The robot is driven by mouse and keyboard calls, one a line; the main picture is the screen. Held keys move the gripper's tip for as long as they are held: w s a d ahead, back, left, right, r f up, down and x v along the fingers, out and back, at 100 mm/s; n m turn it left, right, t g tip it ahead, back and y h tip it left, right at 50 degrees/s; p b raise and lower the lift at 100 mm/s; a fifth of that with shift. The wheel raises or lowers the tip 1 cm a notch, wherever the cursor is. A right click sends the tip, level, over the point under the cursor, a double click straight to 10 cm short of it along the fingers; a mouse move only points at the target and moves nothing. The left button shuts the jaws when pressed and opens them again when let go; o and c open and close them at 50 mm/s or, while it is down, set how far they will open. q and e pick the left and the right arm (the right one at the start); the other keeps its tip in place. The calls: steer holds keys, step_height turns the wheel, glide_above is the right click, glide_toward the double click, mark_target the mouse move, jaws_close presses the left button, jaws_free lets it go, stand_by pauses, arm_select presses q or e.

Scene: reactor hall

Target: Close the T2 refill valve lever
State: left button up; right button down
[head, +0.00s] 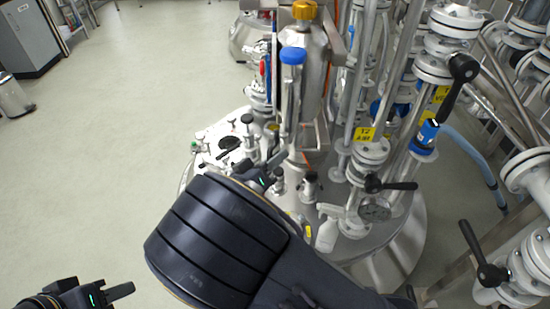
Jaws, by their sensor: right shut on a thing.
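A yellow tag (365,134), its lettering blurred and perhaps T2, hangs on a valve stack at the right of the vessel. Just below it a black valve lever (392,185) points right, roughly level, with no gripper near it. My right gripper (274,163) is over the vessel lid, left of that lever, largely hidden behind my thick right forearm. It is shut on a small part among the lid fittings. I cannot tell which part. My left gripper (119,291) is at the lower left over bare floor, far from the valves. Its opening cannot be made out.
The steel vessel lid (394,228) carries crowded fittings, upright pipes and a blue-capped valve (292,56). More black levers (462,82) (483,255) stick out at the right.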

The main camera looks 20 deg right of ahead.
steer(key=shift+r, duration=0.1)
steer(key=shift+s+a+r+n+g+y+p, duration=0.1)
steer(key=shift+s+r+n+g+y+p, duration=0.15)
steer(key=shift+r+n+g+y+p, duration=0.55)
steer(key=shift+s+a+r+n+g+y+p, duration=0.15)
steer(key=shift+n+g+y+p, duration=0.35)
steer(key=shift+p, duration=0.75)
steer(key=shift+s+r+n+g+y+p, duration=0.3)
steer(key=shift+r+n+g+y+p, duration=0.3)
steer(key=shift+p, duration=0.4)
steer(key=shift+f, duration=0.1)
steer(key=c, duration=1.4)
jaws_free()
steer(key=shift+c, duration=0.2)
steer(key=v, duration=0.7)
steer(key=shift+a+b, duration=0.3)
steer(key=shift+a, duration=0.05)
steer(key=shift+s, duration=0.1)
